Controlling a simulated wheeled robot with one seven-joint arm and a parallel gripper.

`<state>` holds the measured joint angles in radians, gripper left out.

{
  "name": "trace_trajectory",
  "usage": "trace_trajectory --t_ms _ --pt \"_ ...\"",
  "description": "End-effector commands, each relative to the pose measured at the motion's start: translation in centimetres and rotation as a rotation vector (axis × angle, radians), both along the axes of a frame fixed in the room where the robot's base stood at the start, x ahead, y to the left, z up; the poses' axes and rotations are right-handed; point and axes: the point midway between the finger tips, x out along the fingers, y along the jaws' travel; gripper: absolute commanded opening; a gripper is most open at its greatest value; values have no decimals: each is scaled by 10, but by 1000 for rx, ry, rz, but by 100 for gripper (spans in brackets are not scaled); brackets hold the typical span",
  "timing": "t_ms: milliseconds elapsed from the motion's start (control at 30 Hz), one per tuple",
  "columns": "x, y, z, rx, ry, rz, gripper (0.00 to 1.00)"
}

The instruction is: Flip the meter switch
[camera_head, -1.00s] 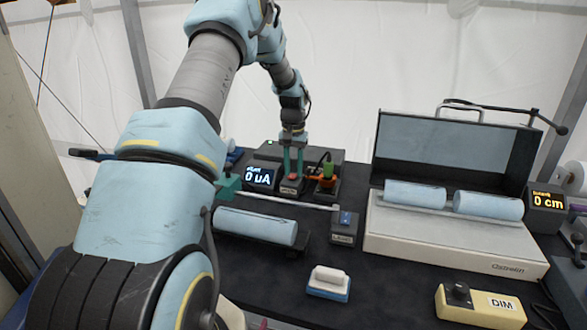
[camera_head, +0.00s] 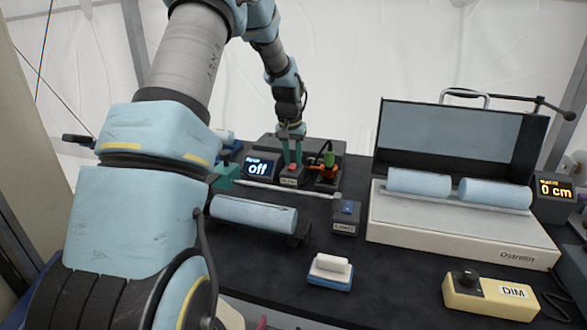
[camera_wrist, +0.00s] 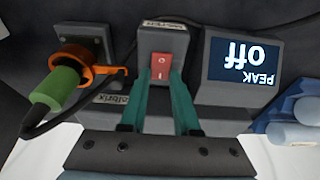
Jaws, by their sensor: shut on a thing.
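The meter switch is a red rocker (camera_wrist: 162,63) on a small grey box (camera_wrist: 163,38) in the wrist view. In the head view the red switch (camera_head: 291,168) sits at the back of the dark table. My gripper (camera_wrist: 165,77) points down at it, its teal fingertips at the rocker's near edge, closed on the switch. My gripper also shows in the head view (camera_head: 292,160). The meter display (camera_head: 258,168) beside the switch reads "off". It also shows upside down in the wrist view (camera_wrist: 246,62). The fingertips partly cover the rocker's near end.
A green plug in an orange holder (camera_wrist: 62,82) stands close beside the switch box. In front lie a pale rod (camera_head: 290,190), a light blue cylinder (camera_head: 254,214) and a blue-switched box (camera_head: 346,215). An open case (camera_head: 465,238) holds two blue cylinders at right.

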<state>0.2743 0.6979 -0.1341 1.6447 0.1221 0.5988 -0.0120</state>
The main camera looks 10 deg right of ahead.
Motion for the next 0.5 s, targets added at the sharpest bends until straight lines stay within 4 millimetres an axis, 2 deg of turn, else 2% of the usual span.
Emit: trace_trajectory --t_ms 33,300,500 --pt "-1 1 -6 -15 -33 1 0" --pt "-4 2 -2 -74 -153 0 0" --pt "-5 2 1 -85 -176 0 0"
